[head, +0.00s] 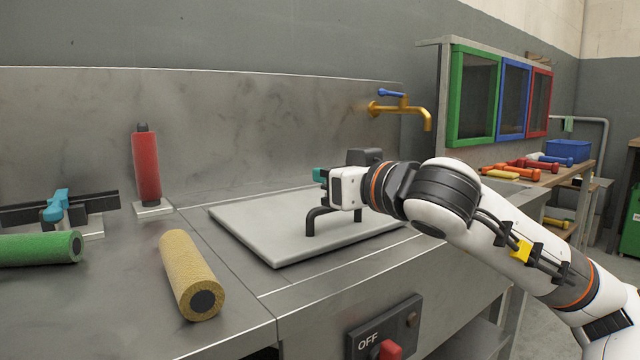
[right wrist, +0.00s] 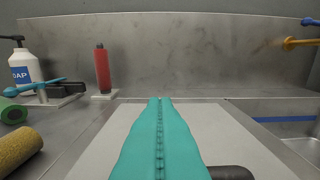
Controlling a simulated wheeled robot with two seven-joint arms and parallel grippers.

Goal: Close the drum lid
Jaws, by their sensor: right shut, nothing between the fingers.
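The lid is a pale grey flat panel (head: 265,222) lying level, or nearly so, in the steel counter. It also fills the lower middle of the right wrist view (right wrist: 105,140). A black bent handle (head: 312,222) stands on it, partly behind my right gripper in the head view. The handle's end shows at the lower right of the right wrist view (right wrist: 232,172). My right gripper (head: 320,175) is above the lid, pointing left, with its teal fingers shut and empty. They meet in the right wrist view (right wrist: 160,99). The drum's inside is hidden. My left gripper is out of view.
A yellow roller (head: 188,270), a green roller (head: 40,248) and an upright red roller (head: 146,168) stand or lie left of the lid. A brass tap (head: 405,108) is behind. A switch box marked OFF (head: 385,335) is on the front.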

